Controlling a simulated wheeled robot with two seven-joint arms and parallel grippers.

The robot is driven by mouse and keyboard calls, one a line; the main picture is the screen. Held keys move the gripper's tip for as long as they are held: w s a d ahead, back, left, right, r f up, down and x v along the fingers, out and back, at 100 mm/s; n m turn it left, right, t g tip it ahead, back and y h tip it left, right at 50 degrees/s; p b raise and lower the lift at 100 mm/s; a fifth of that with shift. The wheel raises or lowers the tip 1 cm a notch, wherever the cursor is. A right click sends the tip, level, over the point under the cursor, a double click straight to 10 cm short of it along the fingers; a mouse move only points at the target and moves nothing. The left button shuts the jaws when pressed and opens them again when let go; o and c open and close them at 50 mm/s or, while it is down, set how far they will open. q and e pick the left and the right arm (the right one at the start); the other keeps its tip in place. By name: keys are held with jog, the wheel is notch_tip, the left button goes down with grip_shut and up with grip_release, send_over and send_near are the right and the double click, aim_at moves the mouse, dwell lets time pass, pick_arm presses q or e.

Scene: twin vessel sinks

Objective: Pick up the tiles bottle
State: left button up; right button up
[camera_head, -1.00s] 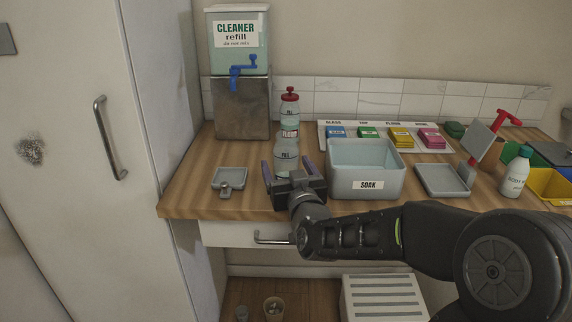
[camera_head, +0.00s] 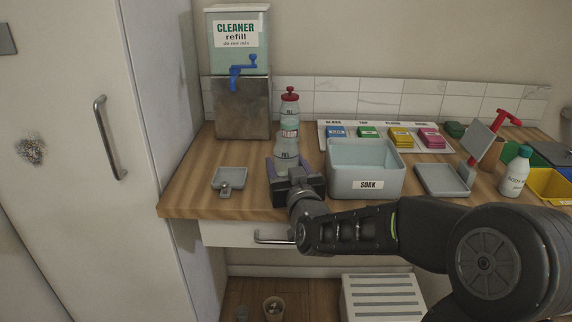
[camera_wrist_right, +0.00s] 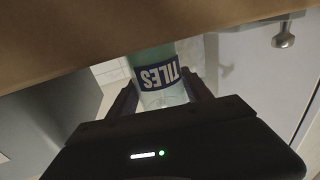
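The tiles bottle (camera_head: 289,125) is pale and translucent with a red cap. It stands upright on the wooden counter, left of the soak tub. My right gripper (camera_head: 286,166) is low at the bottle's front, its fingers on either side of the bottle's lower part. In the right wrist view, the bottle (camera_wrist_right: 160,78) shows its dark TILES label between the two fingers (camera_wrist_right: 160,98), which appear to press against its sides. The bottle's base is hidden behind the gripper in the head view. My left gripper is out of view.
The grey soak tub (camera_head: 368,184) stands close right of the bottle. A grey dish (camera_head: 231,178) lies to the left, and the cleaner refill dispenser (camera_head: 242,108) stands behind left. Coloured sponges (camera_head: 402,138) and a white bottle (camera_head: 516,174) are farther right.

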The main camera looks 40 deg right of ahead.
aim_at(286, 134)
grip_shut()
dwell(0.4)
jog(key=shift+r, duration=0.15)
jog(key=shift+r+p, duration=1.1)
jog(key=shift+r, duration=3.8)
